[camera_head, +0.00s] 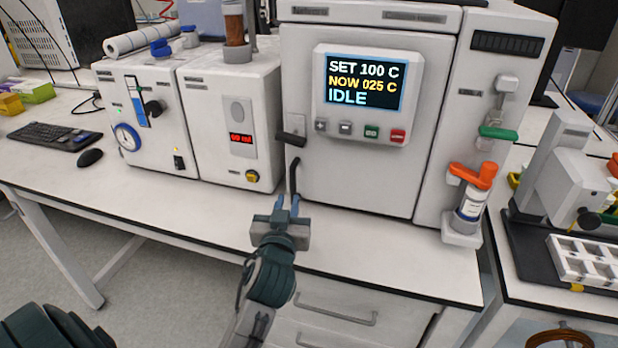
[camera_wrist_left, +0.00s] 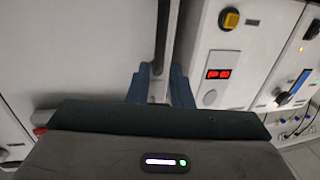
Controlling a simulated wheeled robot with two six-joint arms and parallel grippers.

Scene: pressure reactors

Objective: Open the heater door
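The heater (camera_head: 345,185) is a white cabinet at the back centre of the bench, its front door flush and shut. Its screen (camera_head: 362,82) reads SET 100 C, NOW 025 C, IDLE. A dark upright handle (camera_head: 293,177) is on the door's left edge, below a dark latch-like lever (camera_head: 291,138). My left gripper (camera_head: 286,204) is at the handle's lower end. In the left wrist view, its blue fingers (camera_wrist_left: 161,72) are apart, one on each side of the handle bar (camera_wrist_left: 162,38), with gaps visible. Contact cannot be told. My right gripper is out of view.
White instrument boxes (camera_head: 238,150) stand left of the heater. An orange-topped valve and bottle (camera_head: 472,195) stand at its right. A keyboard (camera_head: 53,136) and mouse (camera_head: 89,157) lie far left. The bench front (camera_head: 195,215) is clear.

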